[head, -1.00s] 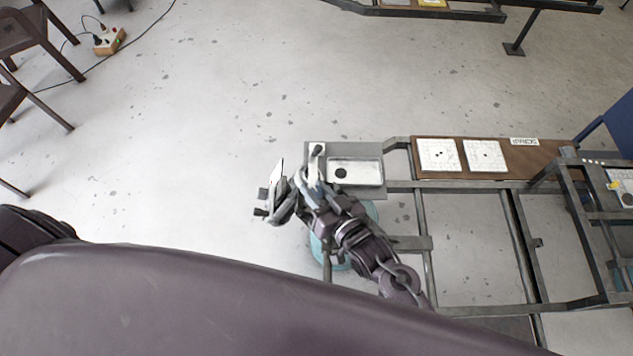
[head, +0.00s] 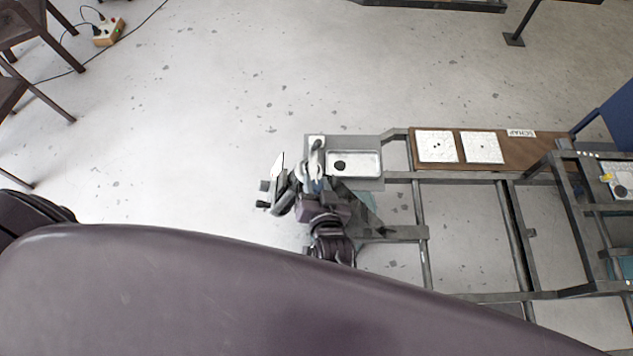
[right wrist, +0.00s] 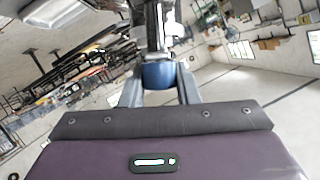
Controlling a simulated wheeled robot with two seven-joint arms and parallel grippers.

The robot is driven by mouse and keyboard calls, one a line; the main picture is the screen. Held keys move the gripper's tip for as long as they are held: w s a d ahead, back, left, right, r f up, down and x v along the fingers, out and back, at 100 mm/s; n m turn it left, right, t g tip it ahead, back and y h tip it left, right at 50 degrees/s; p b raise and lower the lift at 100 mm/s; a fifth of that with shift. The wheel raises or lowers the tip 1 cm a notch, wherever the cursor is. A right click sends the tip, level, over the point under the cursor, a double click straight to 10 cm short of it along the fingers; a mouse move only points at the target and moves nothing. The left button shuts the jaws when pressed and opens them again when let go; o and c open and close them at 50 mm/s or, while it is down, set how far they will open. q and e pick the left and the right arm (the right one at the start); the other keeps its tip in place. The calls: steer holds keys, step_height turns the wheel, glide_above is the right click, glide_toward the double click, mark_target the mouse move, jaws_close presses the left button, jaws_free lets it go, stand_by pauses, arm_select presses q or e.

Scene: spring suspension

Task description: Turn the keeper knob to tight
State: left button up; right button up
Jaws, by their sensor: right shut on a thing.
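The keeper knob is most likely the blue round piece (right wrist: 158,74) in the right wrist view. It sits between the two fingers of my right gripper (right wrist: 159,90), under a bright metal post (right wrist: 152,30). The fingers are shut on its sides. In the head view my right gripper (head: 305,172) is at the left end of the metal frame, beside the grey plate, and the knob is hidden there. I cannot read any tight mark or the knob's angle. My left gripper is not in view.
A grey plate with a shallow metal tray (head: 366,157) adjoins my right gripper; a dark round piece (head: 340,166) lies in it. A brown board (head: 545,152) with two white plates is to the right. Open floor (head: 170,150) lies to the left.

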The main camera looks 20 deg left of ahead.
mark_target(318, 189)
steer(key=shift+w+r, duration=0.1)
steer(key=o, duration=1)
steer(key=shift+c, duration=0.2)
steer(key=shift+s+d, duration=0.15)
steer(key=shift+s, duration=0.3)
steer(key=b+v, duration=0.2)
steer(key=v, duration=0.4)
steer(key=shift+s+d+r, duration=0.2)
steer(key=shift+s+r, duration=0.05)
steer(key=shift+s, duration=0.1)
